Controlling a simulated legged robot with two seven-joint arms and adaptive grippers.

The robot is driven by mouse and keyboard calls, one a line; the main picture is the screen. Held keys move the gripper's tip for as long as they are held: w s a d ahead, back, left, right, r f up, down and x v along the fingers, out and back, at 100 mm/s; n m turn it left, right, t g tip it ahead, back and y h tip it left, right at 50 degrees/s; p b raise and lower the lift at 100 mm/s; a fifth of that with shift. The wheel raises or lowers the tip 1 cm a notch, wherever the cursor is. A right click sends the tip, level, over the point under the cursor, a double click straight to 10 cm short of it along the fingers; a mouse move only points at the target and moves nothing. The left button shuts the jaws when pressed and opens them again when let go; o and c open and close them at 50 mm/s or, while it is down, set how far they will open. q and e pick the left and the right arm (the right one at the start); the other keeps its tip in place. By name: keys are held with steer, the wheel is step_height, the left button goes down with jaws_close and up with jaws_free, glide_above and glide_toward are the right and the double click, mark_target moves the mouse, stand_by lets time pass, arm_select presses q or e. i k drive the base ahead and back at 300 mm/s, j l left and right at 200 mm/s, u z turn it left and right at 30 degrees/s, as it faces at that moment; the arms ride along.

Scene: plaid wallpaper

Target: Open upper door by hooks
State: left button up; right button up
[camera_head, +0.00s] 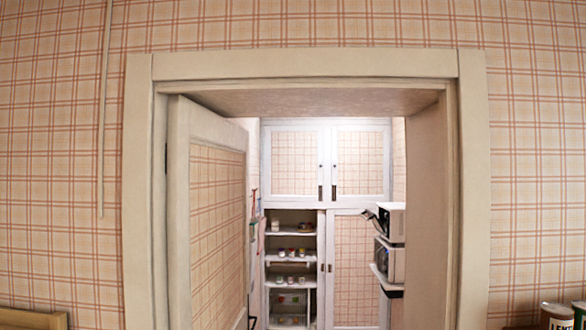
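Beyond an open doorway stands a tall white cabinet with plaid panels. Its upper left door (295,162) and upper right door (361,162) are both closed, side by side. Each has a small dark knob and a dark upright fitting near the middle seam, the left fitting (320,193) and the right fitting (334,192). They are too small to tell if they are hooks. Neither of my grippers is in view.
The white doorframe (138,190) surrounds the opening, and its plaid-panelled door (216,215) stands swung inward at left. Below the upper doors are open shelves (290,263) with small items and a lower right door (353,265). Microwave-like appliances (393,262) jut in at right.

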mark_target(294, 155)
steer(key=i+z, duration=0.15)
steer(key=i, duration=5.2)
